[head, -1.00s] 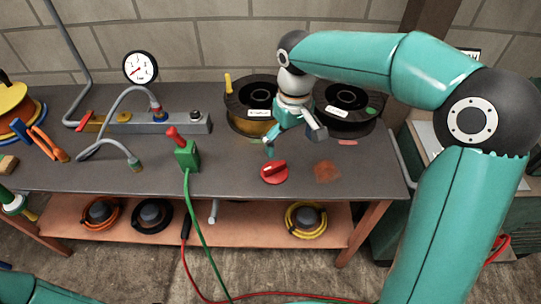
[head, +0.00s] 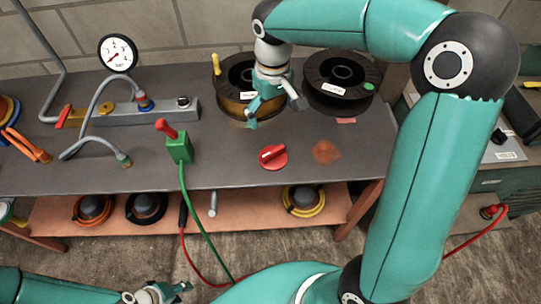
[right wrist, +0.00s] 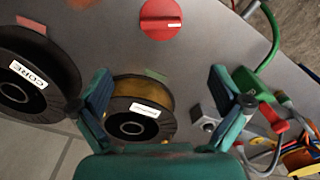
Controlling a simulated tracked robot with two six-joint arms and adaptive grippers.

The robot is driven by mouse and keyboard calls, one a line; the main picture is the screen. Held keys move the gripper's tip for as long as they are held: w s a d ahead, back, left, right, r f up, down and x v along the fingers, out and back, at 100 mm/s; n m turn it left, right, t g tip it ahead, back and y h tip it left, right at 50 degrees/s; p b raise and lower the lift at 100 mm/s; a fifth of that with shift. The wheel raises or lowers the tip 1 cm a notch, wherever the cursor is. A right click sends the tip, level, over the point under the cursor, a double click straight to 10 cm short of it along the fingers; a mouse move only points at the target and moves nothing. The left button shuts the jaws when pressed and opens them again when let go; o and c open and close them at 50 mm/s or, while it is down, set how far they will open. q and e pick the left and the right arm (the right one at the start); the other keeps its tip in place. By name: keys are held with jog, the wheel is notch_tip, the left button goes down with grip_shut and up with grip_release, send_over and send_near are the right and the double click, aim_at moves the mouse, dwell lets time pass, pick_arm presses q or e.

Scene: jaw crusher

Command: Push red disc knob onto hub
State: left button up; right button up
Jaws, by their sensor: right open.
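The red disc knob (head: 273,157) lies on the grey bench top near its front edge, with a raised grip bar across its face. It also shows at the top of the right wrist view (right wrist: 160,18). My right gripper (head: 276,112) is open and empty, above the bench behind the knob and in front of the left cable spool. Its two fingers also show apart in the right wrist view (right wrist: 159,80); the knob is beyond them. My left gripper (head: 178,289) is low at the bottom edge, partly cut off and away from the knob. I cannot make out the hub.
Two cable spools stand behind, a yellowish one (head: 236,76) and a black one (head: 351,94). A green box with a red lever (head: 179,148) is left of the knob. A rusty patch (head: 326,152) lies right of it. A green machine (head: 498,180) stands right of the bench.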

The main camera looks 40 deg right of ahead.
send_near(273, 150)
jog(key=f, duration=0.5)
jog(key=shift+w+d+f, duration=0.1)
jog(key=shift+w, duration=0.1)
jog(key=shift+s+f, duration=0.2)
jog(key=shift+f, duration=2.4)
jog(key=c, duration=1.1)
jog(key=shift+r, duration=0.15)
